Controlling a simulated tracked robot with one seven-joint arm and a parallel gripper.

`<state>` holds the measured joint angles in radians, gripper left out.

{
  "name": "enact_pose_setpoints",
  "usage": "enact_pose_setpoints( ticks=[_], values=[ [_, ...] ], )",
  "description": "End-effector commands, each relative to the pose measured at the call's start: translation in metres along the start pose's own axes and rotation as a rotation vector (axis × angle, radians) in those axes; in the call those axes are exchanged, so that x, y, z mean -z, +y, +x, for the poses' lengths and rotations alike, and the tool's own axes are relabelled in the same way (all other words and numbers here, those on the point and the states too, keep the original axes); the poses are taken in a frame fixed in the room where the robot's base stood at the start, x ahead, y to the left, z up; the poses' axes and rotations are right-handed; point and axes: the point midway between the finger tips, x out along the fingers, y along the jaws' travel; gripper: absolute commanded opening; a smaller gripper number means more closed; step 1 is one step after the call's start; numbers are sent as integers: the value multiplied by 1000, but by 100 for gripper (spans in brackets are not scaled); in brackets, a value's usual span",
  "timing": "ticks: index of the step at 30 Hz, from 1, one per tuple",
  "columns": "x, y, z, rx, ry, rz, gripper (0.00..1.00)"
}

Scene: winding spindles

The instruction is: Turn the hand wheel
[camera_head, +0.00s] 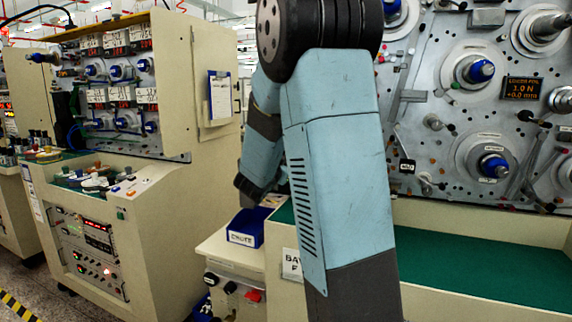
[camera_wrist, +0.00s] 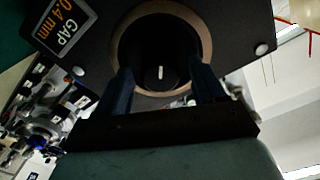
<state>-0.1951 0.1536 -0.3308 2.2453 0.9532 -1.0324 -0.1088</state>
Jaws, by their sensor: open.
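In the wrist view, my gripper (camera_wrist: 162,72) is open, with one dark finger on each side of the picture's middle. Beyond and between the fingers is a dark round part with a brown rim (camera_wrist: 207,38), with a short white mark near its centre. I cannot tell for sure whether this round part is the hand wheel, or whether the fingers touch it. Nothing shows held in the jaws. In the head view, my arm fills the middle and the gripper's fingers cannot be made out clearly.
A dark panel with a "GAP 0.4 mm" display (camera_wrist: 62,25) surrounds the round part. In the head view, a blue bin (camera_head: 246,232) stands beside a green bench top (camera_head: 480,268). A spindle wall (camera_head: 445,90) is at right; a cream machine cabinet (camera_head: 165,215) is at left.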

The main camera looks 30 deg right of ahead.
Motion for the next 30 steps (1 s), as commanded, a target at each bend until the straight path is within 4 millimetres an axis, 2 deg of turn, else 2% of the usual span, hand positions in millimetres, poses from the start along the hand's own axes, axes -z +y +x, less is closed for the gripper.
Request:
enact_pose_setpoints(
  ticks=[5, 8, 11, 24, 30],
  values=[
    [0, 0, -2, 1, 0, 1, 69],
    [0, -1, -10, 2, 0, 2, 69],
    [0, -1, -24, 3, -1, 2, 69],
    [-1, -1, -108, 2, -1, 1, 69],
    [-1, 0, -131, 2, 0, 0, 69]
  ],
)
